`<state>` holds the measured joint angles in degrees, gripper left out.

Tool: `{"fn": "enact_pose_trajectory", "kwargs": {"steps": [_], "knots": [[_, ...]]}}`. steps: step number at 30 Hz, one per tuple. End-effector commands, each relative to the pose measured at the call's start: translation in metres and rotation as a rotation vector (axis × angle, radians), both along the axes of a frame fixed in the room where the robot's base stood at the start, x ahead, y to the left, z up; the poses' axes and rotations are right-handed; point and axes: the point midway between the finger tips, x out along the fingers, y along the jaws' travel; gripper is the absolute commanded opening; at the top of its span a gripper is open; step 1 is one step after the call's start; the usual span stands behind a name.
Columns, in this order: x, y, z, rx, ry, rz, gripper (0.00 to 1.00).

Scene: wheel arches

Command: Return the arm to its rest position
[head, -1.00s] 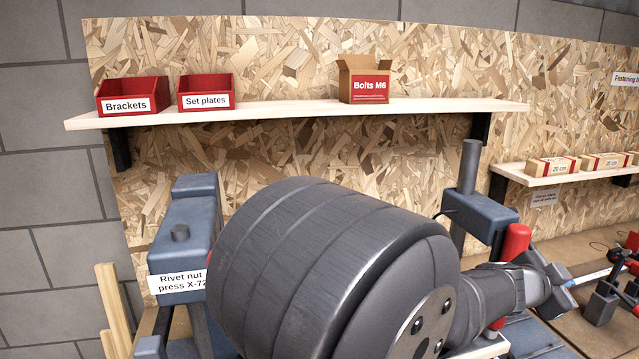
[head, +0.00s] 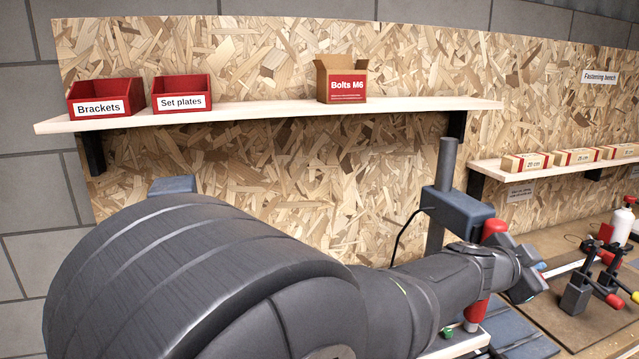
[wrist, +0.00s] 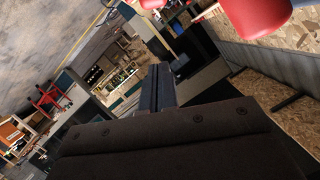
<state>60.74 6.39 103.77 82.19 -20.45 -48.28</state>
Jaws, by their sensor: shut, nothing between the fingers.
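My gripper (wrist: 158,85) shows in the wrist view as two dark fingers side by side, closed together with nothing between them. In the head view my dark grey arm fills the lower middle and reaches to the right; I cannot make out the fingertips there. The wrist view looks out tilted across the room, and no held part shows in it.
A shelf (head: 250,113) carries a Brackets bin (head: 104,98), a Set plates bin (head: 182,93) and an open Bolts M6 box (head: 342,80). A press (head: 455,207) stands behind my arm. Toggle clamps (head: 590,285) and a white bottle (head: 621,222) are at right.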

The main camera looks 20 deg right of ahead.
Motion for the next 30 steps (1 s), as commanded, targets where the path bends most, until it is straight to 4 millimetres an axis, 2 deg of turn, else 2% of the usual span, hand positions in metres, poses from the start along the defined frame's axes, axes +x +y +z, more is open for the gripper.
{"fn": "enact_pose_trajectory", "kwargs": {"steps": [11,12,18,30], "knots": [[-0.007,0.054,0.017,-0.002,-0.002,0.002,0.00],[-0.008,0.055,0.013,0.001,0.009,-0.006,0.00],[-0.015,0.041,-0.006,-0.035,0.088,-0.084,0.00],[-0.019,0.031,-0.015,-0.096,0.148,-0.140,0.00]]}}
